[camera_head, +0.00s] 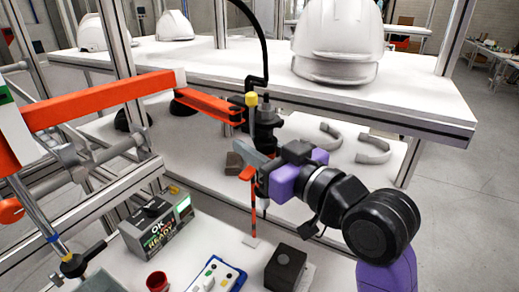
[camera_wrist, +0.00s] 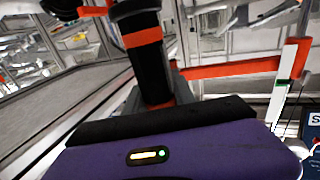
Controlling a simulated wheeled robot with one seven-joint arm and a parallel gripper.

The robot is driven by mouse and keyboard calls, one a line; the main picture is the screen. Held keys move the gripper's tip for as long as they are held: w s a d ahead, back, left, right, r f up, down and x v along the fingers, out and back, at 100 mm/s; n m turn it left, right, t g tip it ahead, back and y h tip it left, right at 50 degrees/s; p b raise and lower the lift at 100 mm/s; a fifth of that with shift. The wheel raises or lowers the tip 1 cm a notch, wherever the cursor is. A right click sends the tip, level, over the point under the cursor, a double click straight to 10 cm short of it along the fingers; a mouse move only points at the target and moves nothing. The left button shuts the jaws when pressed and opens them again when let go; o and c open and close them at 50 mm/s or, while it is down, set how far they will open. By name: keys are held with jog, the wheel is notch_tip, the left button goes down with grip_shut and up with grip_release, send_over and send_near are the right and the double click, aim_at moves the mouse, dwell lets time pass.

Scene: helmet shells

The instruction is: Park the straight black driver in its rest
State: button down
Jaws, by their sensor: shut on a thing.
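The straight black driver (camera_head: 266,131) hangs upright below the end of a jointed orange arm (camera_head: 190,97). In the wrist view the driver (camera_wrist: 143,62) is a black cylinder with an orange band, rising in front of my purple gripper body. My gripper (camera_head: 262,174) is shut around the driver's lower body, its grey fingers partly hiding it. A dark square block (camera_head: 285,268) with a round mark on top stands on the bench, below and right of the driver; it may be the rest, but I cannot tell. The driver is above and apart from it.
A grey box reading OK and READY (camera_head: 158,222), a red cup (camera_head: 157,281) and a button panel (camera_head: 217,277) stand on the bench. A thin orange post (camera_head: 253,208) rises below the driver. The shelf behind holds a white helmet shell (camera_head: 338,40); a metal upright (camera_head: 118,60) stands left.

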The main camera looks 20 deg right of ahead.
jog(key=shift+w, duration=0.1)
jog(key=w+d, duration=0.1)
jog(key=w, duration=0.5)
jog(key=shift+d, duration=0.35)
dwell(0.4)
jog(key=shift+c, duration=1)
grip_release()
jog(key=v, duration=1.1)
jog(key=shift+r, duration=0.1)
